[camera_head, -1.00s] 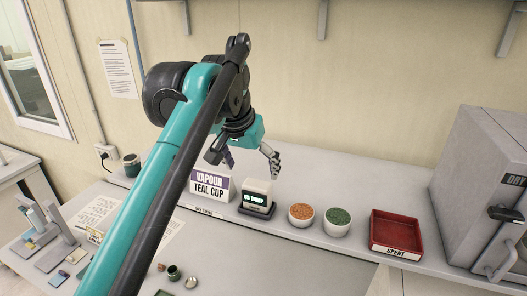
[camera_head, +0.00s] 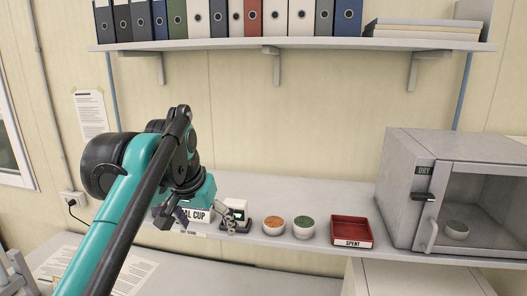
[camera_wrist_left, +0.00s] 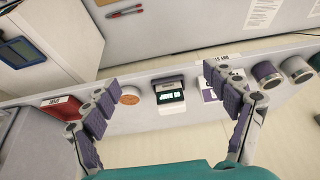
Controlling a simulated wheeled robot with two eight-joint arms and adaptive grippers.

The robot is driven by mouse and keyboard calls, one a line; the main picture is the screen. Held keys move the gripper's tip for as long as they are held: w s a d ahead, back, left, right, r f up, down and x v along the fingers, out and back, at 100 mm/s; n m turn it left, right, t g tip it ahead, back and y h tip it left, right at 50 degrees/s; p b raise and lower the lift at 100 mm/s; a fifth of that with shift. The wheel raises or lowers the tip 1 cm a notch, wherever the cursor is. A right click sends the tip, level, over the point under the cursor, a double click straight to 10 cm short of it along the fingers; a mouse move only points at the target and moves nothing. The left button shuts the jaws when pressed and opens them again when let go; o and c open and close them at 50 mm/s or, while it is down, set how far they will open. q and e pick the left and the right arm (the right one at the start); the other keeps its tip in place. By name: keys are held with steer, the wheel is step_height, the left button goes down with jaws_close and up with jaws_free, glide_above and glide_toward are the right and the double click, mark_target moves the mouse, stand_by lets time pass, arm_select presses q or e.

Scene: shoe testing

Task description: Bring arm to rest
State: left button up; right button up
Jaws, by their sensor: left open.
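My left arm comes in from the left, teal and black. Its gripper (camera_head: 197,221) is open and empty, with its fingers pointing down. My right gripper is in neither view.
On the counter are a bowl of orange grains (camera_head: 273,225), a bowl of green grains (camera_head: 304,227) and a red tray (camera_head: 351,230) marked "SPENT". A binder shelf (camera_head: 290,43) hangs above.

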arm_select(q)
steer(key=s+a+f+t+b, duration=0.1)
steer(key=s+f+b, duration=0.4)
steer(key=f, duration=1.5)
steer(key=s+a+f+n+b, duration=0.1)
steer(key=s+f+b, duration=0.4)
steer(key=f+b, duration=1.1)
steer(key=s+a+f+n+t+b, duration=0.1)
steer(key=s+a+f+b, duration=0.2)
steer(key=f+b, duration=0.8)
step_height(320, 180, down, 14)
steer(key=shift+s+r+t+y, duration=0.1)
steer(key=shift+s+t+y, duration=0.25)
steer(key=shift+s, duration=0.65)
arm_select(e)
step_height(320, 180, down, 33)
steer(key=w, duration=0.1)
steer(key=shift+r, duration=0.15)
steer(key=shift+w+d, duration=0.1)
